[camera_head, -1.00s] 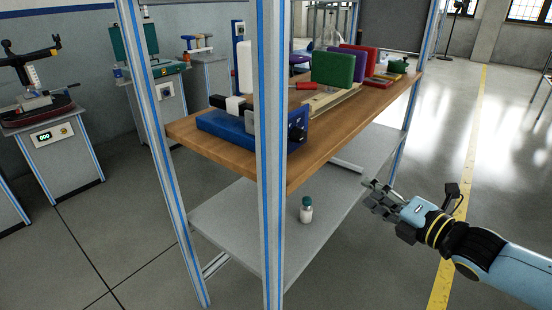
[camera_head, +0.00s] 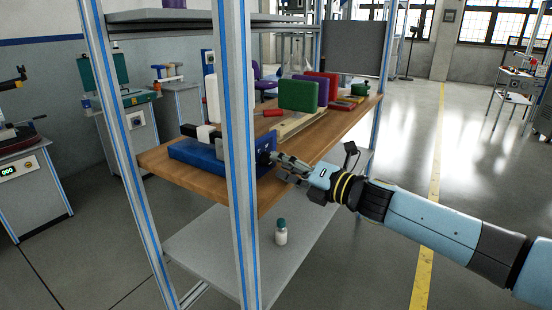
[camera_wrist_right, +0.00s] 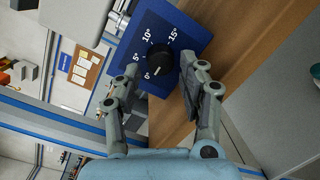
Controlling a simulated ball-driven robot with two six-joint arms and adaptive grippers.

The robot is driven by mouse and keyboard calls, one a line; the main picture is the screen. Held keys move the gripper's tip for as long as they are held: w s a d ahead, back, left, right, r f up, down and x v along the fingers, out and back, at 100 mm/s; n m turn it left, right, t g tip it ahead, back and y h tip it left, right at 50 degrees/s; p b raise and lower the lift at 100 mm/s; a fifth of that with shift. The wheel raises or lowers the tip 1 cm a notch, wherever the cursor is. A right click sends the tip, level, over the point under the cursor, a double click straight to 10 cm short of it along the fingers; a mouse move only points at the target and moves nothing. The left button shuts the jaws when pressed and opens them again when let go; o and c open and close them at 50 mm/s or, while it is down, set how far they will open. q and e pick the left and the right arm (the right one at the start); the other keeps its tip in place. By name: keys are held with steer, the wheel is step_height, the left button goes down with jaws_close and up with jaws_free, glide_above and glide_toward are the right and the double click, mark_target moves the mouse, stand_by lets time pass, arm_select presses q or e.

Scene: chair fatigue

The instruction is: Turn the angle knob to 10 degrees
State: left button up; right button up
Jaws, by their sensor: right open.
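The black angle knob (camera_wrist_right: 158,61) sits on the blue panel (camera_wrist_right: 185,30) of a blue device, beside white marks for 0°, 5°, 10° and 15°. A short white line on the knob lies nearest the 0° mark. In the right wrist view, my right gripper (camera_wrist_right: 160,68) is open, with one finger on each side of the knob; I cannot tell whether either touches it. In the head view, my right gripper (camera_head: 277,166) is at the front end of the blue device (camera_head: 195,155) and partly hides the knob. My left gripper is not in view.
The blue device stands on a wooden shelf (camera_head: 320,140) behind a metal post (camera_head: 237,190). Green (camera_head: 298,96) and other coloured blocks stand further back. A small bottle (camera_head: 281,234) is on the lower grey shelf (camera_head: 215,250).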

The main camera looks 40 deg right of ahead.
mark_target(268, 160)
steer(key=shift+x, duration=1.1)
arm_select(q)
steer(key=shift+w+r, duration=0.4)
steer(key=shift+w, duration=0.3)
arm_select(e)
steer(key=shift+w, duration=0.25)
jaws_close()
arm_select(q)
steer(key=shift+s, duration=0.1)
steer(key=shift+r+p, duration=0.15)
steer(key=shift+p, duration=0.15)
